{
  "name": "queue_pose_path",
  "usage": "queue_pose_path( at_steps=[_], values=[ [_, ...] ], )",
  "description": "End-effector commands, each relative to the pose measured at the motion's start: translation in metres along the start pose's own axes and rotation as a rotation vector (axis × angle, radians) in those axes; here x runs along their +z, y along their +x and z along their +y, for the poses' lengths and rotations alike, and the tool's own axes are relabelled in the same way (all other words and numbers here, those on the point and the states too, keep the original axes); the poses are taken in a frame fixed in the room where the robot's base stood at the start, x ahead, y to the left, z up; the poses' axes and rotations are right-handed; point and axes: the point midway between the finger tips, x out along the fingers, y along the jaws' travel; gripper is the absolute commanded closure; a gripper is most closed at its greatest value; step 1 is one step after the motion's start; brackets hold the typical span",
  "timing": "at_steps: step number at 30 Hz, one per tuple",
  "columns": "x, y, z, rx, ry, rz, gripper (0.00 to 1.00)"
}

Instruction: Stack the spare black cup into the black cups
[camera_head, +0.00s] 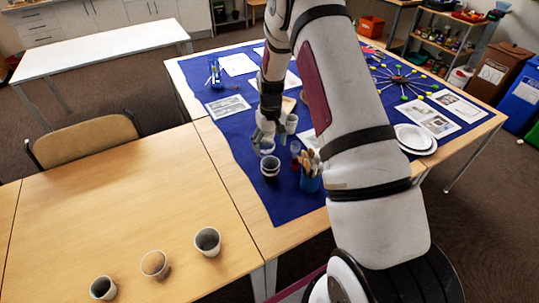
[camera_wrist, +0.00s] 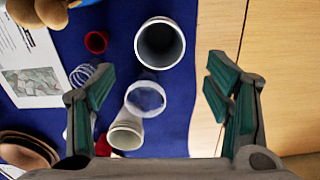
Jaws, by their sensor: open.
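A pale cup with a dark inside (camera_head: 270,168) stands upright on the blue cloth; it also shows near the top of the wrist view (camera_wrist: 160,64). Whether it is one cup or several nested cannot be told. On the bare wooden table stand a dark-lined cup (camera_head: 103,288), a brown-lined cup (camera_head: 155,266) and a grey-lined cup (camera_head: 208,242), apart from each other. Which is the spare black cup is unclear. My gripper (camera_wrist: 165,98) is open, above the cloth, with a clear cup (camera_wrist: 145,98) below between its fingers, apparently untouched.
A pale cup (camera_wrist: 125,135) stands beside the clear cup, and another (camera_head: 291,124) shows in the head view. A red cup (camera_wrist: 96,42) and a blue pot of brushes (camera_head: 311,182) are close by. White plates (camera_head: 415,138) lie right. The left table's middle is clear.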

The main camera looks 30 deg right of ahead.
Motion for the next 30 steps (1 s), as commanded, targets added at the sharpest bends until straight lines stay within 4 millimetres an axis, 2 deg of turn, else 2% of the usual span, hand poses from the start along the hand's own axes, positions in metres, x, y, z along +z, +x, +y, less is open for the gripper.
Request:
queue_pose_path(
  at_steps=[3, 8, 11, 14, 20, 24, 30],
  values=[
    [-0.001, -0.018, 0.000, 0.000, 0.001, 0.002, 0.28],
    [0.000, -0.031, 0.000, 0.000, 0.000, 0.001, 0.28],
    [0.000, -0.047, -0.003, 0.001, -0.001, 0.012, 0.28],
    [0.004, -0.079, -0.011, 0.003, -0.006, 0.039, 0.28],
    [0.030, -0.173, -0.038, 0.005, -0.019, 0.117, 0.28],
    [0.061, -0.231, -0.057, 0.005, -0.028, 0.172, 0.28],
    [0.118, -0.297, -0.081, 0.002, -0.043, 0.251, 0.28]
  ],
)
